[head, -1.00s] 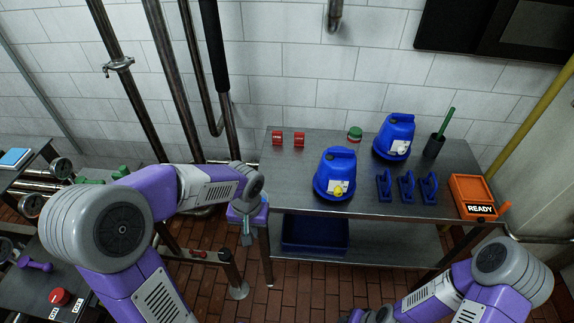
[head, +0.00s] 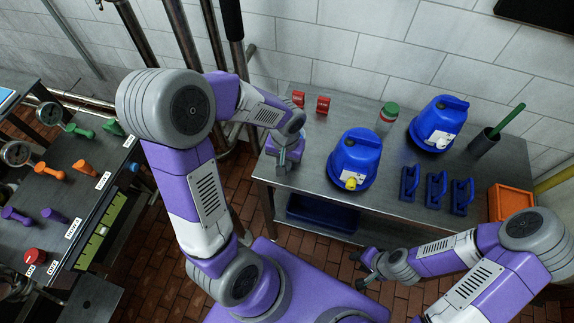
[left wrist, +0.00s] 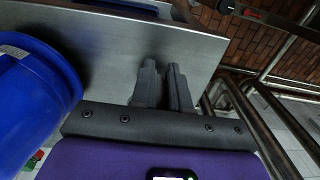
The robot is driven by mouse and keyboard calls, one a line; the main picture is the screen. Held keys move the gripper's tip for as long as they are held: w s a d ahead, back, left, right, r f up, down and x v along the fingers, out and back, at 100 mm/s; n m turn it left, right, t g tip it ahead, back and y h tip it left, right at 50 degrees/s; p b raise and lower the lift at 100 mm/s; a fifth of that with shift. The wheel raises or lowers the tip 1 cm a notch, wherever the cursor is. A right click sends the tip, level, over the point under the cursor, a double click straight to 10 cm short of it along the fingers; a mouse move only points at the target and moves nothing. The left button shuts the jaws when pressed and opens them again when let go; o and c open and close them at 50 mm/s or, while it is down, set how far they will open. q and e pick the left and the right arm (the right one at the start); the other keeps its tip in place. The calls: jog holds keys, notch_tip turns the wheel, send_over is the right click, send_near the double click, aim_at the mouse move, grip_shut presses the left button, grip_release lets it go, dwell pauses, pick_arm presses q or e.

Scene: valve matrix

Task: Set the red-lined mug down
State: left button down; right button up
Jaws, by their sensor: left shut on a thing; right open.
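I cannot make out a red-lined mug in either view. My left gripper (head: 286,162) is over the left end of the steel table (head: 312,165), near its front corner. Its dark grey fingers show close together in the left wrist view (left wrist: 163,85), with the steel table (left wrist: 110,45) behind them. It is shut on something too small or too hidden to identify. My right gripper (head: 366,268) is open, low in front of the table, with nothing visible in it.
A blue jug (head: 355,160) stands right of my left gripper; another (head: 438,125) is behind it. Red blocks (head: 322,105), a green-lidded jar (head: 387,118), blue handled tools (head: 436,190) and an orange bin (head: 508,202) are also on the table. A bench with dumbbell-shaped handles (head: 50,172) is at left.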

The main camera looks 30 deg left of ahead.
pick_arm(q)
notch_tip(320, 180, down, 4)
jog(key=shift+r+b, duration=0.1)
jog(key=shift+b, duration=0.35)
jog(key=shift+w+f, duration=0.1)
jog(key=shift+f, duration=0.1)
jog(key=shift+f, duration=0.2)
jog(key=c, duration=1.1)
grip_release()
jog(key=shift+r, duration=0.1)
jog(key=shift+r, duration=0.1)
